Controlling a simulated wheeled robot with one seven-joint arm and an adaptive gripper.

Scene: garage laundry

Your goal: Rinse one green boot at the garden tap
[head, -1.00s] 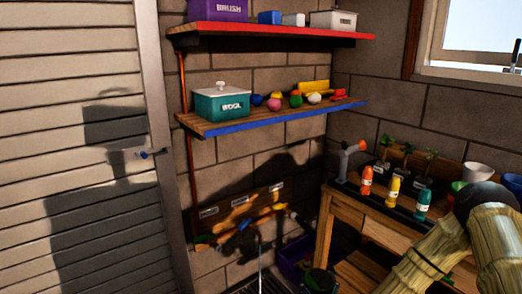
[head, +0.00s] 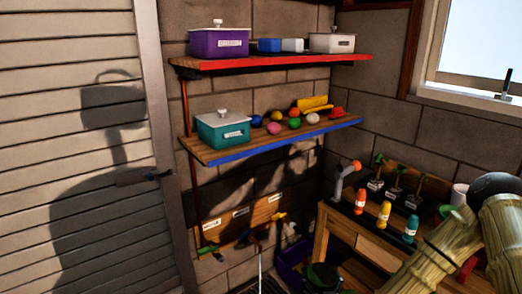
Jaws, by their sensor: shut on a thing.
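My gripper is out of view; only my pale, ridged arm links show at the lower right. I cannot make out a green boot. A dark round thing with some green (head: 324,276) is low beside the bench, too cut off to identify. I cannot clearly pick out the garden tap among small fittings low on the wall. A thin pale vertical line (head: 260,272), possibly running water, stands there above a dark grate (head: 268,287) at the bottom edge.
A wooden bench (head: 345,236) at right holds several bottles, potted seedlings (head: 397,180) and a grey orange-tipped fitting (head: 343,182). Two wall shelves hold a purple box (head: 217,43), a teal box (head: 222,130) and coloured balls. A slatted door (head: 75,150) is at left. A purple bin (head: 290,262) is beneath.

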